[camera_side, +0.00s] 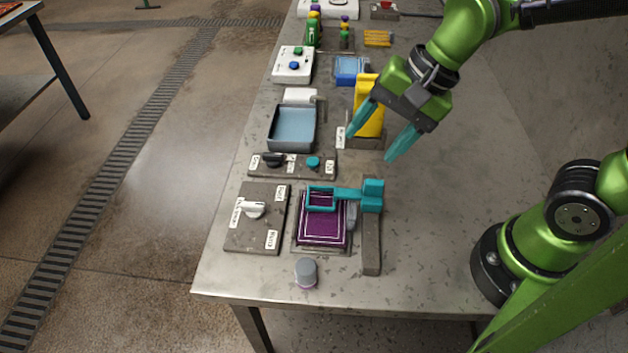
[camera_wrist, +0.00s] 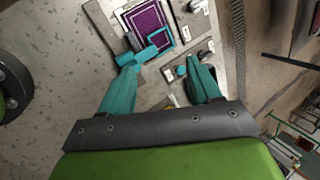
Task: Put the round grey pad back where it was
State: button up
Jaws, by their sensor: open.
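A short round grey piece (camera_side: 306,272) with a purple underside stands on the table near its front edge. Another grey rounded piece (camera_side: 352,214) shows at the right edge of the purple rug (camera_side: 322,231), partly hidden by a teal arm; I cannot tell which is the pad. The rug lies in a shallow tray, and it also shows in the wrist view (camera_wrist: 147,22). The teal frame (camera_side: 321,208) reaches over the rug from a grey stand (camera_side: 371,248). My gripper (camera_side: 370,150) is open and empty, above the table behind the rug; it also shows in the wrist view (camera_wrist: 160,62).
A plate with a white knob (camera_side: 253,210) is left of the rug. Bare table (camera_side: 450,200) lies to the right.

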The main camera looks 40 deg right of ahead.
jog(key=s+d+r+n+t, duration=0.1)
jog(key=d+r+n, duration=0.1)
jog(key=d, duration=0.3)
jog(key=s+d+r+n+t+h, duration=0.1)
jog(key=d+r+n+t, duration=0.1)
jog(key=d+n, duration=0.3)
jog(key=shift+s+d+r+n+t+h, duration=0.15)
jog(key=shift+s+d+n+t+h, duration=0.15)
jog(key=shift+s, duration=0.1)
